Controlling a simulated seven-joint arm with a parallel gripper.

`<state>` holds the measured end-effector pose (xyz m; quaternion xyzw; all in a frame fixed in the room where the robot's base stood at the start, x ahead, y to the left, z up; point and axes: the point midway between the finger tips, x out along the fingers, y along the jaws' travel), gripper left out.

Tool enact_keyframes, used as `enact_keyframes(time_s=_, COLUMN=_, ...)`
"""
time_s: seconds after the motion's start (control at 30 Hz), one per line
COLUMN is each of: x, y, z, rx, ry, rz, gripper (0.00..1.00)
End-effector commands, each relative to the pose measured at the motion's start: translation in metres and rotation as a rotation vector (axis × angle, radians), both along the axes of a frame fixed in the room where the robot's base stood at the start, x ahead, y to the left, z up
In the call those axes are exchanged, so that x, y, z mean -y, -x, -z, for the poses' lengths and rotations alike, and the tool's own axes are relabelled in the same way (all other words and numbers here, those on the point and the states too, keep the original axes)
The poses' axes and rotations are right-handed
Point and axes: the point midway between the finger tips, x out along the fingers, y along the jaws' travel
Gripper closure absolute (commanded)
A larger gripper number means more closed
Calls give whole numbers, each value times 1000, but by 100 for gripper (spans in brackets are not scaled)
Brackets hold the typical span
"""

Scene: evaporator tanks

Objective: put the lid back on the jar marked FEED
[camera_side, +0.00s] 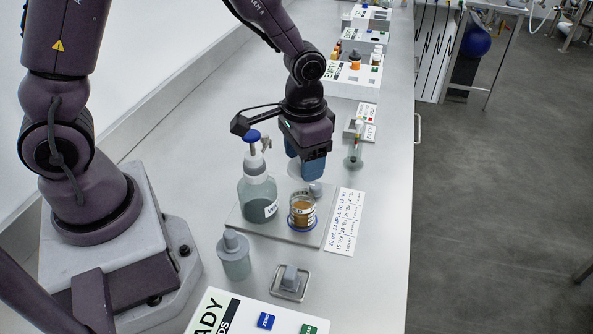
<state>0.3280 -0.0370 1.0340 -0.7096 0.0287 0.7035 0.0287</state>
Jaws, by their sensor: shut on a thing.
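A small jar of amber liquid (302,213) with a pale label and a blue band near its base stands upright on a grey tray (285,235). Its label is too small to read surely, so I cannot confirm the FEED mark. My gripper (307,177) points down just above and behind this jar. Its blue fingers are shut on a small grey piece (315,188), which looks like the lid. The fingers partly hide it, and its gap from the jar's rim is hard to judge.
A wash bottle (258,190) stands left of the jar on the tray. A grey-lidded jar (234,256) and a small square dish (290,283) are in front. A written card (345,222) lies right. A small stand (355,155) is behind. The bench's right edge is close.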

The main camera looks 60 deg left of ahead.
Motion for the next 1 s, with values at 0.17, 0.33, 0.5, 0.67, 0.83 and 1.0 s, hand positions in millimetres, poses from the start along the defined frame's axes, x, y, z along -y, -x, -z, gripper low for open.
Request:
enact_keyframes(time_s=0.17, x=0, y=1, z=0, rx=-9, ry=-1, rz=-129, gripper=63)
enact_keyframes(time_s=0.33, x=0, y=1, z=6, rx=-11, ry=-1, rz=-150, gripper=63)
enact_keyframes(time_s=0.5, x=0, y=1, z=21, rx=-11, ry=-1, rz=-148, gripper=63)
enact_keyframes(time_s=0.67, x=0, y=2, z=38, rx=-12, ry=-2, rz=-146, gripper=63)
enact_keyframes(time_s=0.83, x=1, y=1, z=52, rx=-10, ry=-1, rz=-145, gripper=63)
enact_keyframes(time_s=1.0, x=1, y=1, z=60, rx=-9, ry=0, rz=-145, gripper=63)
